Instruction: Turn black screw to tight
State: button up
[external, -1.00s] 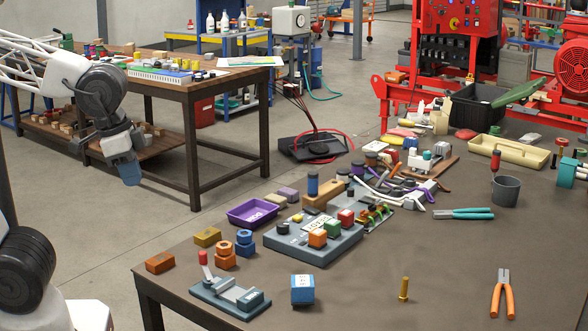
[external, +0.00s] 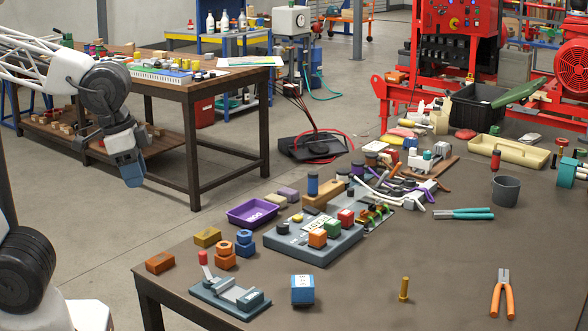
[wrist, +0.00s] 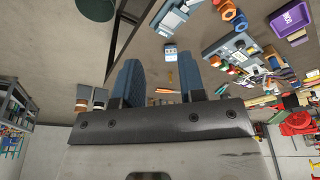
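A small black round knob (external: 282,228), which looks like the black screw, sits on the left part of the grey panel box (external: 305,252) on the brown table. The box also bears a white label plate and orange, green and red blocks. How tight the screw is cannot be told. My gripper (external: 133,180) hangs over the floor left of the brown table, well apart from the box. In the wrist view its two blue fingers (wrist: 160,80) stand apart with nothing held between them. The grey box (wrist: 230,45) shows beyond the right finger there; I cannot make out the screw.
A grey clamp with a red handle (external: 230,296), blue and orange nuts (external: 226,256), a purple tray (external: 252,213) and a blue-white box (external: 302,289) surround the panel box. Orange pliers (external: 503,294) and a brass bolt (external: 403,289) lie right. The front middle is mostly clear.

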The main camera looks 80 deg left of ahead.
jog(key=w+a+r+n, duration=0.2)
jog(key=w+a, duration=0.1)
jog(key=w, duration=0.6)
jog(key=w+a+r+n, duration=0.1)
jog(key=w+a+r, duration=0.1)
jog(key=w, duration=0.7)
jog(key=n+g, duration=0.3)
jog(key=n, duration=0.5)
send_over(372, 208)
notch_tip(372, 208, down, 23)
jog(key=shift+w+a+f, duration=0.2)
jog(key=shift+a+f, duration=0.15)
jog(key=shift+a, duration=0.3)
jog(key=shift+f, duration=3.9)
